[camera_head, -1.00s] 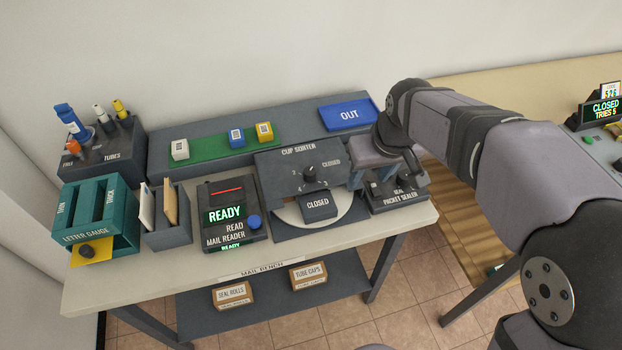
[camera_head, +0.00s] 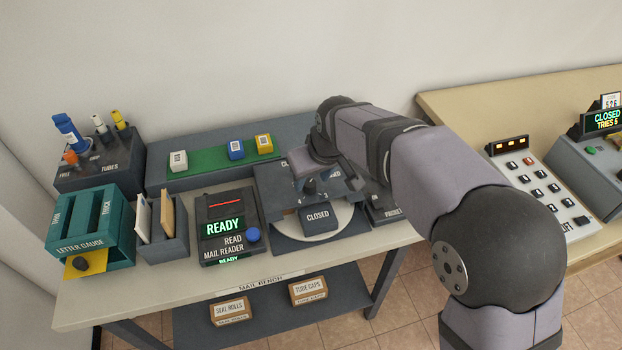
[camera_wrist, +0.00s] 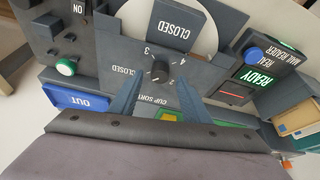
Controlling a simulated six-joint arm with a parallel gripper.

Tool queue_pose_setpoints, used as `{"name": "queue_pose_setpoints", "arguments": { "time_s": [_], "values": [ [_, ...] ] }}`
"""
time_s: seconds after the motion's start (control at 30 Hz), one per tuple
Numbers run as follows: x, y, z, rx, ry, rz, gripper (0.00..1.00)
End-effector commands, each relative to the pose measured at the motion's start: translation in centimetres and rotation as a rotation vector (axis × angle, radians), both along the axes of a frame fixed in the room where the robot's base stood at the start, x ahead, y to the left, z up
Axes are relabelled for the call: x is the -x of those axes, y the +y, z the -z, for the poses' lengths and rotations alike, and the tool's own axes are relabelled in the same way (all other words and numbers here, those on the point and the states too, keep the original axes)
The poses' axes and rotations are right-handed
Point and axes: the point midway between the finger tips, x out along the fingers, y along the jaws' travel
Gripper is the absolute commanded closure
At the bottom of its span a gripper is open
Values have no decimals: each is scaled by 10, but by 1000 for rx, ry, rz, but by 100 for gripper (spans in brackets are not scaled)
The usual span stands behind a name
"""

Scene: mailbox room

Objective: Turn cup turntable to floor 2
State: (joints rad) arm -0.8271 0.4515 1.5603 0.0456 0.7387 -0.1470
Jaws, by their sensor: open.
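The cup sorter (camera_head: 275,190) is a dark grey unit on the bench with a black dial knob (camera_head: 309,188) on its sloped top. Its white turntable (camera_head: 341,219) shows below, partly covered by a block marked CLOSED (camera_head: 318,217). In the wrist view the knob (camera_wrist: 159,71) has numbers and a CLOSED mark around it; I cannot tell its exact setting. My gripper (camera_wrist: 163,78) is open, pointing down over the sorter. Its two fingers are on either side of the knob in the wrist view; contact cannot be told. My wrist hides part of the sorter's top.
The mail reader (camera_head: 229,228) with its lit READY sign stands left of the sorter. The packet sealer (camera_head: 384,210) is close on the right, mostly behind my arm. Behind lies a green strip (camera_head: 208,153) with three small blocks. The bench's front edge is clear.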

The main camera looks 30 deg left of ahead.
Motion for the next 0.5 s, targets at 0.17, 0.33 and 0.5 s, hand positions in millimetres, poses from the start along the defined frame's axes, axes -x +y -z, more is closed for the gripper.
{"name": "queue_pose_setpoints", "arguments": {
  "time_s": [0.17, 0.33, 0.5],
  "values": [
    [-4, 5, 16, 2, 1, 0, 57],
    [-6, 7, 22, -1, -1, 0, 57],
    [-6, 7, 22, -1, -1, 0, 57]
  ]
}}
